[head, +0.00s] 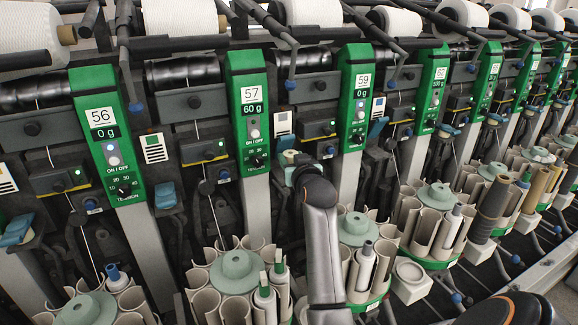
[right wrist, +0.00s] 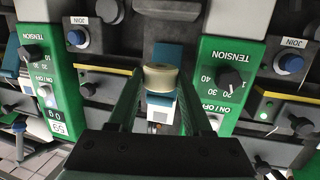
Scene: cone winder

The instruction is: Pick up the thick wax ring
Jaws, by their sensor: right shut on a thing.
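The thick wax ring (right wrist: 160,78) is a short cream-coloured cylinder between the fingertips of my right gripper (right wrist: 159,84) in the right wrist view. The two dark green fingers are shut on it from both sides. In the head view the right gripper (head: 291,165) is at the machine face, between the green panels marked 57 and 59. A small pale patch at its tip is probably the ring, mostly hidden by my arm. Whether the ring still touches a support behind it cannot be told. My left gripper is not in view.
Green control panels (head: 247,110) with tension knobs stand on both sides of the gripper. Round carousels of pale tubes (head: 237,265) stand below, close to my right arm. White yarn cones (head: 180,17) run along the top. Blue levers and joints stick out between the panels.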

